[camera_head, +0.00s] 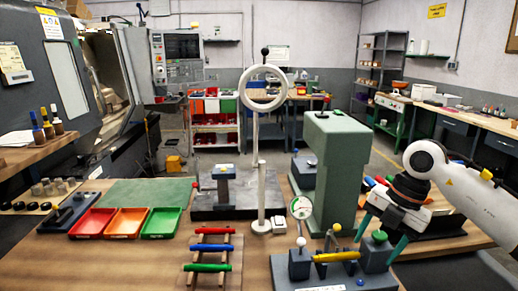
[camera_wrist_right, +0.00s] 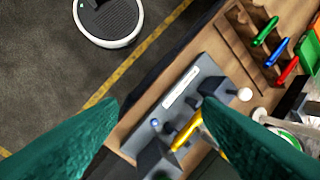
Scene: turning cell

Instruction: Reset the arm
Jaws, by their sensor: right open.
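My right arm (camera_head: 468,200) comes in from the right edge in the head view. Its gripper (camera_head: 381,238) hangs at the right front of the bench, with its teal fingers spread and pointing down. In the right wrist view the same gripper (camera_wrist_right: 162,103) is open, with nothing between its fingers. A grey fixture (camera_wrist_right: 205,75) with a yellow bar (camera_wrist_right: 194,130) lies below and beyond the fingers. In the head view the fixture (camera_head: 375,282) and yellow bar (camera_head: 335,257) are just left of and below the gripper. My left gripper is out of view.
A green press-like frame (camera_head: 335,150) stands left of the gripper. A magnifier ring (camera_head: 263,88) on a post stands mid-bench. A rack (camera_head: 211,258) holds red, green and blue bars. Red, orange and green trays (camera_head: 92,223) sit left. Dark floor (camera_wrist_right: 50,60) lies past the bench edge.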

